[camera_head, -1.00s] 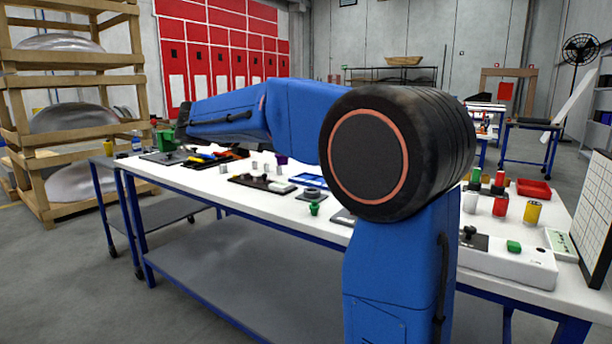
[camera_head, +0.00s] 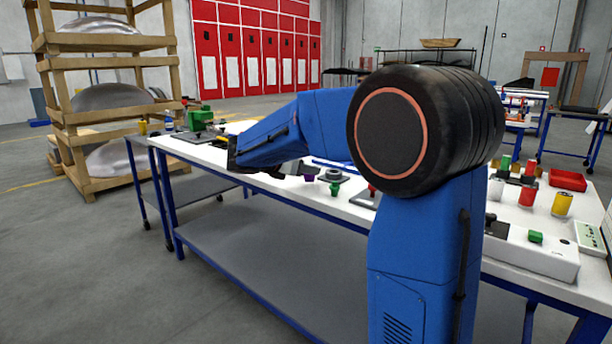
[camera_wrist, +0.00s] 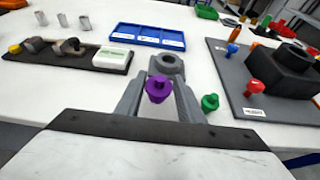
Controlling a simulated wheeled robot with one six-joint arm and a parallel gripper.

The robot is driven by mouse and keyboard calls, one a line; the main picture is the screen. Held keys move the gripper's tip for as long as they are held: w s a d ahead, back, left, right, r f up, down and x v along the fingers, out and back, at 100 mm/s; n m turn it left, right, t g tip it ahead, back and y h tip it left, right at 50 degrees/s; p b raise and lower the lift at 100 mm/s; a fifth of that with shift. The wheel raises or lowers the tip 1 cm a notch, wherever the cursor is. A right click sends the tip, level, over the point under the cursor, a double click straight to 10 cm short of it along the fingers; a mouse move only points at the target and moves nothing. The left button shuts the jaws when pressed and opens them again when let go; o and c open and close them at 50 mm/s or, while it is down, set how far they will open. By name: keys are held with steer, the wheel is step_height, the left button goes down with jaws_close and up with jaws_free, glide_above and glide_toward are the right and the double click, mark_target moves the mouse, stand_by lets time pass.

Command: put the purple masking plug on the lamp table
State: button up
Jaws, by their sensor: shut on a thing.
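The purple masking plug (camera_wrist: 158,88) sits between the fingertips of my gripper (camera_wrist: 158,97) in the wrist view. The gripper is shut on it, and the plug is held above the white workbench top (camera_wrist: 75,90). In the head view a small bit of the purple plug (camera_head: 309,178) shows beyond my blue arm, near the bench's front edge. A grey ring-shaped part (camera_wrist: 167,66) lies behind the plug in the wrist view. I cannot tell which table is the lamp table.
A green plug (camera_wrist: 209,102) stands close to the right finger. A blue tray (camera_wrist: 148,37), a dark board with parts (camera_wrist: 65,52) and a grey board with a black block (camera_wrist: 262,85) lie around. A wooden rack (camera_head: 105,100) stands left; open floor (camera_head: 80,260) lies in front.

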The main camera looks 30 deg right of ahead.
steer(key=shift+f, duration=1.05)
steer(key=shift+f, duration=0.1)
steer(key=o, duration=1)
steer(key=v, duration=1.2)
